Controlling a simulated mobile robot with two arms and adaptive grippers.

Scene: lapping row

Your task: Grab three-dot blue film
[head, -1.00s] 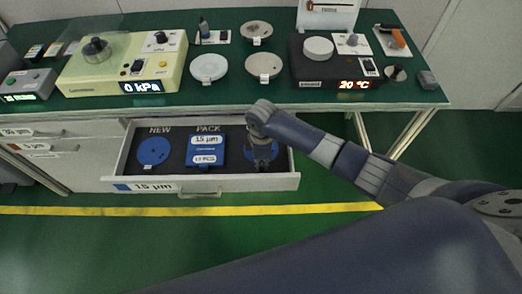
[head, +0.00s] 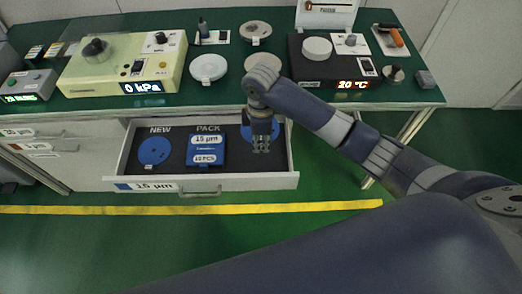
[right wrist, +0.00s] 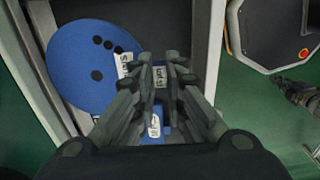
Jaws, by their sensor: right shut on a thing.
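The blue film (right wrist: 72,62) is a round disc with three small black dots in a row and a larger black mark near its middle. It also shows in the head view (head: 246,132) at the drawer's right side, partly hidden by my right gripper (head: 262,149). In the right wrist view my right gripper (right wrist: 160,62) is closed around a small white tab (right wrist: 159,76) at the film's edge. Another white label (right wrist: 123,65) sits beside it. A dark jointed part at the right edge looks like my left gripper (right wrist: 290,90); its jaws are unclear.
The open drawer (head: 235,183) also holds another blue disc (head: 154,151) under NEW and a blue pack (head: 205,150) under PACK. The green bench (head: 225,98) above carries a cream vacuum unit (head: 107,75) and a black heater (head: 318,72). Floor in front is clear.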

